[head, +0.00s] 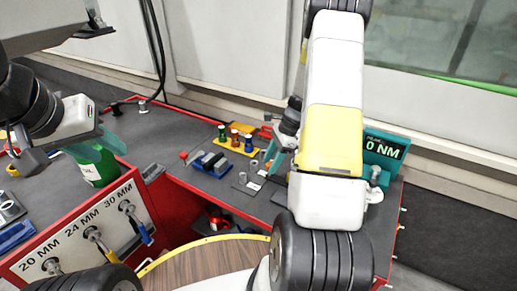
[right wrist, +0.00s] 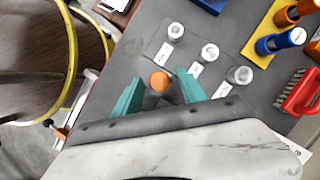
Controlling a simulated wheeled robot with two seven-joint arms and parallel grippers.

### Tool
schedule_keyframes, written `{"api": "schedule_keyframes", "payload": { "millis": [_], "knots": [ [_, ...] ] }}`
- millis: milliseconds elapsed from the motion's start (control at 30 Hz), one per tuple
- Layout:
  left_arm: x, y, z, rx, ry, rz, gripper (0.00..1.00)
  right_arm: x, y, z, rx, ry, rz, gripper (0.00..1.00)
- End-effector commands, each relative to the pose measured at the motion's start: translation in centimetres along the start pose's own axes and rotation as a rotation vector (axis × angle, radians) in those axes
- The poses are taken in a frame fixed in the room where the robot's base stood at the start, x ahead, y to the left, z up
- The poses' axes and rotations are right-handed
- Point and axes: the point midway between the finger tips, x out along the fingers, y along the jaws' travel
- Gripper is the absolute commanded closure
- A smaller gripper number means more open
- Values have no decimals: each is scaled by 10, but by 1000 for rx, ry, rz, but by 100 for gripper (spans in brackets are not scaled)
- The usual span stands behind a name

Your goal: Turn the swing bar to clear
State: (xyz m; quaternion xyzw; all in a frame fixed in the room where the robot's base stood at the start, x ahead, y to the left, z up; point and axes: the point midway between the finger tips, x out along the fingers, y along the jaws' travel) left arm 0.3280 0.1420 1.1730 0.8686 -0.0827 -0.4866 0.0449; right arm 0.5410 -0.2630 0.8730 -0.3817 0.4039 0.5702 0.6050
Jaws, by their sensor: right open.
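I cannot pick out the swing bar for certain. A red-knobbed part (head: 184,155) stands beside a block with dark cylinders (head: 211,161) near the middle of the bench. My right gripper (right wrist: 160,92) is open. Its teal fingers stand on either side of an orange round-topped piece (right wrist: 159,81), with gaps visible in the right wrist view. In the head view my right arm hides much of that area.
Several labelled metal cylinders (right wrist: 209,52) stand near the right gripper. A yellow rack (head: 240,139) holds coloured pieces farther back. A teal display (head: 384,153) reads 0 NM. A round wooden top with a yellow rim (head: 165,257) is in front of the bench.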

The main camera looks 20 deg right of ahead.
Motion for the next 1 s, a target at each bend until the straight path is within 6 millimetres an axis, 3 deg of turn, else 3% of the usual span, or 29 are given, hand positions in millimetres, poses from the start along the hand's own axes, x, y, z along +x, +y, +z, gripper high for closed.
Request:
{"api": "schedule_keyframes", "payload": {
  "millis": [100, 367, 1000],
  "knots": [
    [0, 0, 0, 0, 0, 0, 64, 0, 0, 0, 0, 0, 0, 51],
    [0, 0, 0, 0, 0, 0, 64, 0, 0, 0, -1, 0, 0, 100],
    [0, 0, 0, 0, 0, 0, 64, -1, 0, 0, -1, 0, -1, 100]
  ]
}}
